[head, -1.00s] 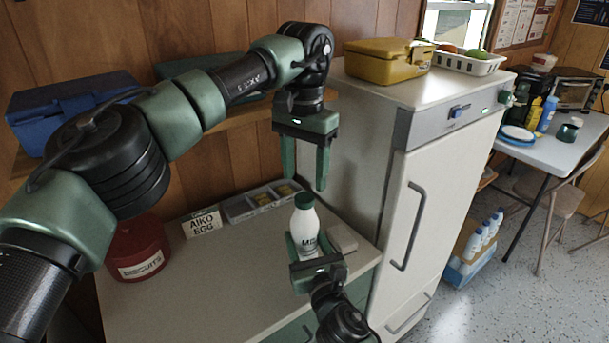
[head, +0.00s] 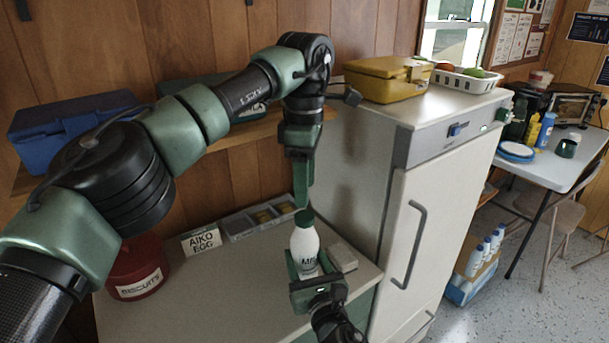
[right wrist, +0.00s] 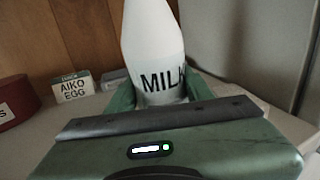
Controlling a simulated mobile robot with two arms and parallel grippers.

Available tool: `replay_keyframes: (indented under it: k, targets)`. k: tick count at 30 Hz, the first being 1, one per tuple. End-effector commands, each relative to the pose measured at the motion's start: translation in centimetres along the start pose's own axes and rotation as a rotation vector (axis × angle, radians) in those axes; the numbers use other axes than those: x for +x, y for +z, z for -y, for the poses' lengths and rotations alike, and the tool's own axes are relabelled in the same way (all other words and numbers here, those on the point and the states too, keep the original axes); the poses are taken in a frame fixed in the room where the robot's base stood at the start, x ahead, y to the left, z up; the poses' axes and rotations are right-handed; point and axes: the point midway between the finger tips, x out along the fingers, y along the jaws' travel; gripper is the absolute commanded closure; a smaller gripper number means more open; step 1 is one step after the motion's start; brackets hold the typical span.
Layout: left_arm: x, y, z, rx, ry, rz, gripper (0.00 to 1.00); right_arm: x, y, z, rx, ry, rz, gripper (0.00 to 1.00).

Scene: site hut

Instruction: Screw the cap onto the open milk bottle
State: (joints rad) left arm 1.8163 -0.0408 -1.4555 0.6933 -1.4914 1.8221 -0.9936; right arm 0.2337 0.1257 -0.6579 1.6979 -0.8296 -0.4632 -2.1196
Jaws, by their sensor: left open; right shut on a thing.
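The white milk bottle (head: 304,246) stands upright on the counter, and its "MILK" lettering shows in the right wrist view (right wrist: 150,45). A dark green cap (head: 305,217) sits on the bottle's mouth; how tightly it is on I cannot tell. My right gripper (head: 306,268) is shut on the bottle's lower body from the front. My left gripper (head: 302,203) is open and points down, its fingers seen edge-on, one behind the other. Its tips are just above or behind the cap; whether they touch it I cannot tell. The cap is outside the right wrist view.
A small pale block (head: 343,257) lies right of the bottle. The tall white fridge (head: 428,200) bounds the counter's right side.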

Motion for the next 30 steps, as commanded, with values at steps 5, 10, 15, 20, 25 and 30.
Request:
replay_keyframes:
  k: [5, 10, 15, 20, 25, 30]
  targets:
    - [-0.4, 0.0, 0.0, -0.448, 0.0, 0.0, 0.47, 0.0, 0.0, 0.0, -0.001, 0.0, -0.001, 1.0]
    - [-0.7, 0.0, 0.0, -0.884, 0.0, 0.0, 0.47, 0.0, 0.0, 0.0, 0.0, 0.0, 0.0, 1.0]
    - [-1.1, 0.0, 0.0, -1.315, -0.001, 0.001, 0.47, 0.0, 0.0, 0.0, 0.0, 0.0, 0.0, 1.0]
    - [-1.3, 0.0, 0.1, -1.661, -0.001, 0.0, 0.47, 0.0, 0.0, 0.0, 0.0, 0.0, 0.0, 1.0]
    - [-1.5, -0.1, 0.1, -1.896, -0.001, -0.002, 0.47, 0.0, 0.0, 0.0, 0.0, 0.0, 0.0, 1.0]
    - [-1.5, 0.0, 0.1, -1.984, -0.001, -0.002, 0.47, 0.0, 0.0, 0.0, -0.001, 0.0, 0.0, 1.0]
